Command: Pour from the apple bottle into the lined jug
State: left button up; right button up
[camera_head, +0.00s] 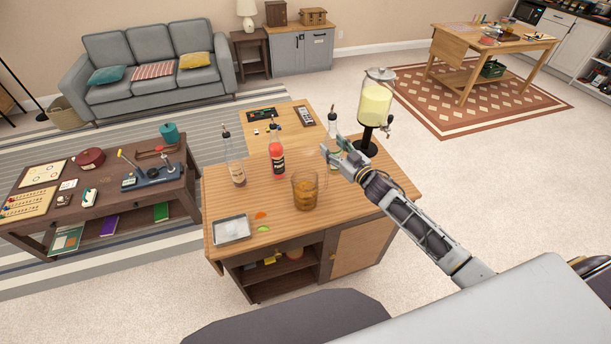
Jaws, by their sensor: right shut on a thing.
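My right gripper (338,160) reaches in from the right over the wooden bar cart and is shut on a clear bottle (332,130) with a dark pourer. The bottle looks upright; its lower part is mostly hidden by the gripper, and I cannot read its label or tell whether it is the apple bottle. A glass jug (305,192) with amber-brown contents stands on the cart, in front and to the left of the gripper. Any lines on the jug are too small to make out. My left gripper is not in view.
A clear bottle with a pourer (236,165) and a red bottle (277,155) stand left of the jug. A metal tray (232,229) with ice lies at the front left of the cart top (345,205). A drink dispenser (375,100) stands behind the gripper.

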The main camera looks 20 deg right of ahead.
aim_at(334, 116)
jog(key=shift+m, duration=0.8)
jog(key=shift+s+a+r, duration=0.1)
jog(key=shift+a+r, duration=0.1)
jog(key=shift+r, duration=1)
jog(key=shift+s+a+r, duration=0.1)
jog(key=shift+a+r, duration=0.1)
jog(key=shift+r, duration=1.05)
jog(key=shift+a+r, duration=0.2)
jog(key=shift+r, duration=1.1)
jog(key=shift+r, duration=2.9)
